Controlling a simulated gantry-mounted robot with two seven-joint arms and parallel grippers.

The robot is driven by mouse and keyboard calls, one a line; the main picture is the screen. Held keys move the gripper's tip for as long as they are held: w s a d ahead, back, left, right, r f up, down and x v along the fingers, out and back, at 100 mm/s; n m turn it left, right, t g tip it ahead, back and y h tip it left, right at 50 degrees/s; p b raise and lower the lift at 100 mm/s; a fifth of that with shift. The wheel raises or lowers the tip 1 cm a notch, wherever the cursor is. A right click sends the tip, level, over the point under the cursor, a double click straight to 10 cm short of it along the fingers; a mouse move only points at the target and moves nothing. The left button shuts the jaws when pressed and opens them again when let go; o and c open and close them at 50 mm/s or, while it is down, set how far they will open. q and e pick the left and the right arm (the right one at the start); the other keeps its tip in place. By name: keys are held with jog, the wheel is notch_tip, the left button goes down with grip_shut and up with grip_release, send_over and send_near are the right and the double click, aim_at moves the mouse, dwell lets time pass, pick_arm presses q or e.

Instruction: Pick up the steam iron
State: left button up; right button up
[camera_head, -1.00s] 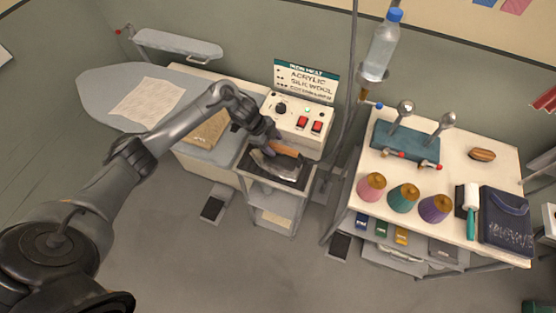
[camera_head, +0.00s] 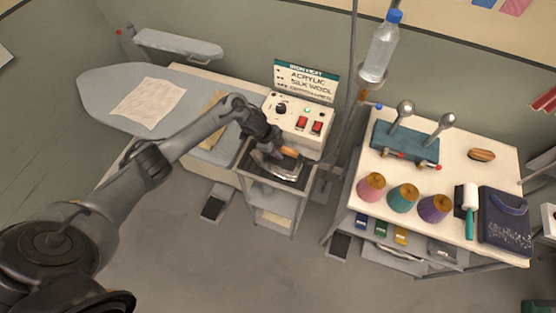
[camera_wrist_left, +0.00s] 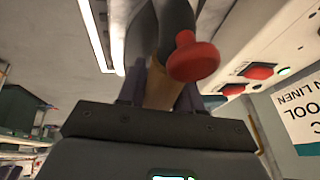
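The steam iron (camera_head: 268,168), with a grey metal body and a brown wooden handle (camera_head: 290,153), is at the stand in front of the control box. My left gripper (camera_head: 279,147) reaches down to the handle from the left and hides part of it. In the left wrist view the brown handle (camera_wrist_left: 161,88) is between the two dark fingers, with no clear gap on either side, so the gripper looks shut on it. A red knob (camera_wrist_left: 194,57) shows close by. Whether the iron touches its rest is hard to see. My right gripper is not in view.
The control box (camera_head: 298,120) with red switches and a sign stands just behind the iron. An ironing board (camera_head: 100,85) with a cloth is at the left. A hanging water bottle (camera_head: 381,50) and a table (camera_head: 440,180) with thread cones are at the right.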

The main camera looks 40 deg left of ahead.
pick_arm(q)
grip_shut()
dwell(0.9)
jog(key=shift+r, duration=0.15)
